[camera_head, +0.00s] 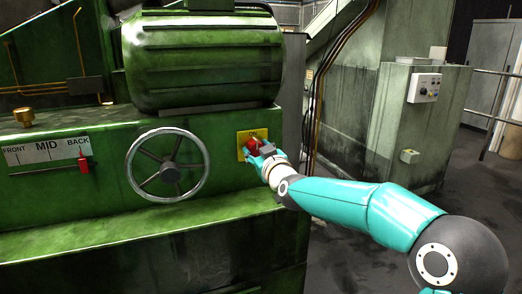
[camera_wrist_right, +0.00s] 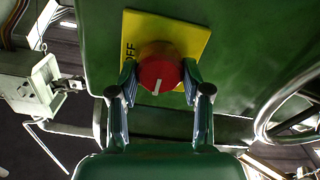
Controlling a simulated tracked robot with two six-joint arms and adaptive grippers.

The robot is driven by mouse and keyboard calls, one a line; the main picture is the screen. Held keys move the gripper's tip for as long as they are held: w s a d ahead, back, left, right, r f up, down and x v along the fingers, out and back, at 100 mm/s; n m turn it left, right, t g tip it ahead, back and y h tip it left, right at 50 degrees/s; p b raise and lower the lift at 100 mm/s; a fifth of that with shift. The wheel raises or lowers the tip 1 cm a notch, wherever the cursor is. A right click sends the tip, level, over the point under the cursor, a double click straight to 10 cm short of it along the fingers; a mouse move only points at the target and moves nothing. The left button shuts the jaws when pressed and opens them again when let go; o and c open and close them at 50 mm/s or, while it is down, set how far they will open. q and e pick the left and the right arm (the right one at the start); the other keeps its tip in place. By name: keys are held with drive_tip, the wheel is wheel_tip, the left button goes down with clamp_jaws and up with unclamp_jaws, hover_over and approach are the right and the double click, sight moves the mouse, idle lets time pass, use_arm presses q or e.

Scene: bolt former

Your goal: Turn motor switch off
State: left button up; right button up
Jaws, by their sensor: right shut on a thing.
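The motor switch is a red round knob (camera_head: 253,146) on a yellow plate (camera_head: 242,138) on the side of the green machine. In the right wrist view the knob (camera_wrist_right: 158,66) has a short white mark on its lower edge. The letters of OFF show on the plate (camera_wrist_right: 190,32) left of the knob in that view, turned sideways. My right gripper (camera_head: 257,151) is at the switch. In the wrist view the gripper (camera_wrist_right: 158,76) has one finger on each side of the knob and is shut on it. My left gripper is in neither view.
A spoked handwheel (camera_head: 168,166) sits left of the switch. A red pointer (camera_head: 83,170) hangs by the FRONT-MID-BACK scale (camera_head: 45,151), near its BACK end. The floor right of the machine looks clear.

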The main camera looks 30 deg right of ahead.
drive_tip(key=shift+s+d, duration=0.1)
drive_tip(key=shift+d, duration=0.25)
drive_tip(key=shift+c, duration=0.2)
drive_tip(key=shift+a+m, duration=0.3)
drive_tip(key=m+b, duration=0.4)
drive_tip(key=m, duration=0.4)
drive_tip(key=m+b, duration=0.4)
drive_tip(key=m, duration=0.5)
drive_tip(key=shift+d+f+m, duration=0.15)
drive_tip(key=shift+d+m, duration=0.05)
drive_tip(key=shift+m, duration=0.1)
drive_tip(key=o, duration=1.2)
drive_tip(key=shift+d, duration=0.1)
drive_tip(key=shift+c, duration=0.2)
